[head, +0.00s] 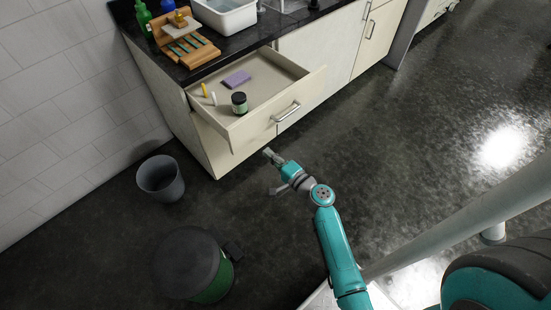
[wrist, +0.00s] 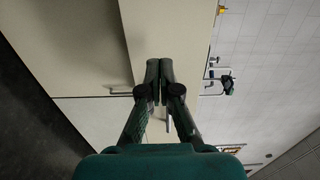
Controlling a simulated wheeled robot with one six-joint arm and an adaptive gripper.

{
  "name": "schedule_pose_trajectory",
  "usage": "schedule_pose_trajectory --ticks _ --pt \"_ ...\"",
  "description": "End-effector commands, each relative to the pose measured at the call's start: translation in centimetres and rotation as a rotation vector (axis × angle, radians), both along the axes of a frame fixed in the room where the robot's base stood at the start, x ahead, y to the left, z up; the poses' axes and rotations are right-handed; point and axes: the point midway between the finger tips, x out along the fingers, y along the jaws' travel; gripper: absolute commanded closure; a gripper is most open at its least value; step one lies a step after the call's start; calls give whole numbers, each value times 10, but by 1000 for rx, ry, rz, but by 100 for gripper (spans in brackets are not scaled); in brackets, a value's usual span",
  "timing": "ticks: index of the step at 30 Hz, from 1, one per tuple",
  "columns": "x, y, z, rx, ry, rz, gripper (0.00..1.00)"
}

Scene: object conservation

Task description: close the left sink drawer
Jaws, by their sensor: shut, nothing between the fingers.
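The left sink drawer (head: 262,118) is pulled open from the cabinet under the counter, its cream front and metal handle (head: 287,111) facing my arm. Inside lie a purple sponge (head: 237,79), a dark jar with a pale lid (head: 239,103) and small yellow and white sticks. My gripper (head: 268,153) is just in front of the drawer front, left of and below the handle in the head view. In the wrist view my gripper (wrist: 159,66) has its fingers together and empty, with a cream panel (wrist: 172,35) behind them. I cannot tell whether they touch it.
The dark counter (head: 205,62) holds a wooden rack (head: 186,45), green bottles and a white basin (head: 226,14). A grey bin (head: 161,178) and a dark-lidded green bin (head: 190,262) stand on the floor at left. The floor at right is open.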

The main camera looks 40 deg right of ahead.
Motion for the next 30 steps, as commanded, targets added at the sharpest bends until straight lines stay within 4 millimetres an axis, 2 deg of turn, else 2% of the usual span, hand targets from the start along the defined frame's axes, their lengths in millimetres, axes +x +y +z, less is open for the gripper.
schedule_pose_trajectory --ticks 6,13,19,30 --pt "42 2 0 -1 -1 2 100" --pt "74 3 0 0 0 1 100" --pt "86 3 0 1 1 0 100" --pt "87 3 0 0 1 -1 100"
